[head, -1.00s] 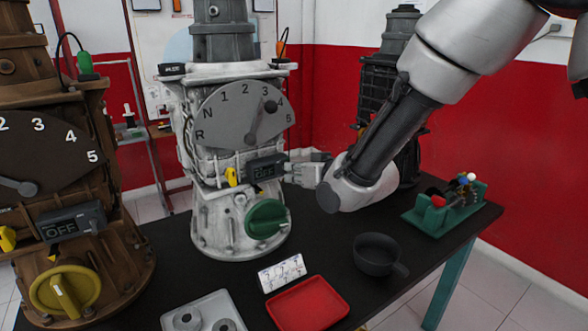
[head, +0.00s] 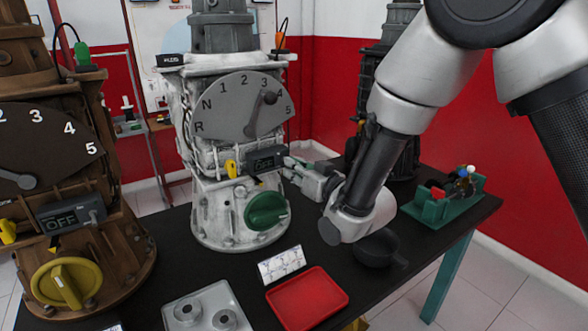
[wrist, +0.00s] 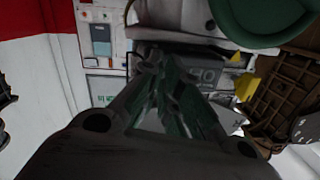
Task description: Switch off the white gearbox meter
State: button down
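The white gearbox (head: 205,130) stands on the black table, with a gear dial above and a green knob (head: 266,211) below its meter. The meter (head: 265,159) is a small dark box with a lit display on the gearbox front. Its text is too small to read for sure. My gripper (head: 290,168) is at the meter's right end. In the wrist view my gripper's fingertips (wrist: 162,63) come together close to the meter (wrist: 203,76), with nothing visibly held. The fingers hide the meter's side and any switch there. I cannot tell whether they touch it.
A brown gearbox (head: 35,140) with a meter (head: 70,215) reading OFF stands at the left. A red tray (head: 307,299), a grey tray (head: 190,318), a printed card (head: 281,265), a dark pan (head: 376,249) and a green fixture (head: 440,208) share the table.

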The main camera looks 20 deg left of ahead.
jog(key=c, duration=1.6)
grip_release()
jog(key=shift+d, duration=0.1)
jog(key=v, duration=0.7)
jog(key=shift+s+d, duration=0.1)
jog(key=shift+d, duration=0.05)
